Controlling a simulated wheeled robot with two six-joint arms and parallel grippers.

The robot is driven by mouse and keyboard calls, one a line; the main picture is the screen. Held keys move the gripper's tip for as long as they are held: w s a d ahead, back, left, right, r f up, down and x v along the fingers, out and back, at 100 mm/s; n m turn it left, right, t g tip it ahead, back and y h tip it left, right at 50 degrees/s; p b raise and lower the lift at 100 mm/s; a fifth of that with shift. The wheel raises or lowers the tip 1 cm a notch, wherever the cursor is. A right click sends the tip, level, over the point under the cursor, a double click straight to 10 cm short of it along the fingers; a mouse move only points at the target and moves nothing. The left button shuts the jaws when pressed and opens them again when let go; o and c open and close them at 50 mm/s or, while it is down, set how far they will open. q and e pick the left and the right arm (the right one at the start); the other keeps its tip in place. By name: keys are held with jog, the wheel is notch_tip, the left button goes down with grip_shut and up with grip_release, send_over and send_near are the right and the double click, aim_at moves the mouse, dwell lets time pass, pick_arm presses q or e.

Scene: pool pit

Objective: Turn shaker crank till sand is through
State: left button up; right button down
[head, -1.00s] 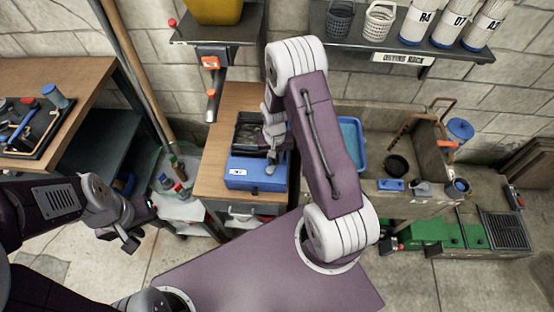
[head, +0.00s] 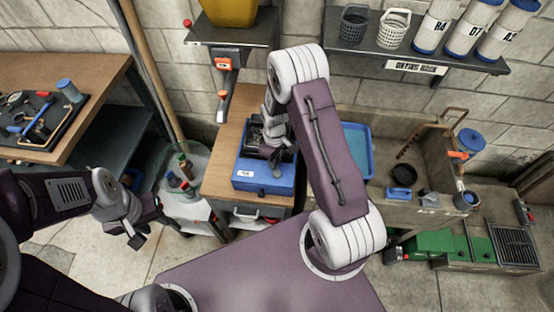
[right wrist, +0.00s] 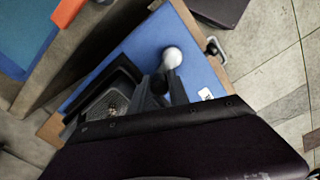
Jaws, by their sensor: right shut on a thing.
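The shaker is a blue box (head: 263,182) with a black sieve tray (head: 254,134) on top, standing on a wooden-topped cabinet. In the right wrist view the blue box (right wrist: 205,72) and the tray with its mesh (right wrist: 103,108) show beside my fingers. My right gripper (head: 276,166) is over the shaker, shut on the crank, whose pale round knob (right wrist: 172,57) shows at the fingertips. The rest of the crank is mostly hidden by the gripper. Sand in the tray cannot be made out clearly. My left gripper (head: 138,238) hangs away at the left; its finger gap is unclear.
A bench with a tool tray (head: 40,118) is at the left. A blue tub (head: 357,150) and a sink area lie right of the shaker. A shelf (head: 415,55) with baskets and canisters is above.

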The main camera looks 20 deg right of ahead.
jog(key=shift+w+a+r+n, duration=0.1)
jog(key=shift+a+n, duration=0.2)
jog(key=shift+n, duration=0.6)
jog(key=c, duration=1.4)
grip_release()
jog(key=shift+o, duration=0.7)
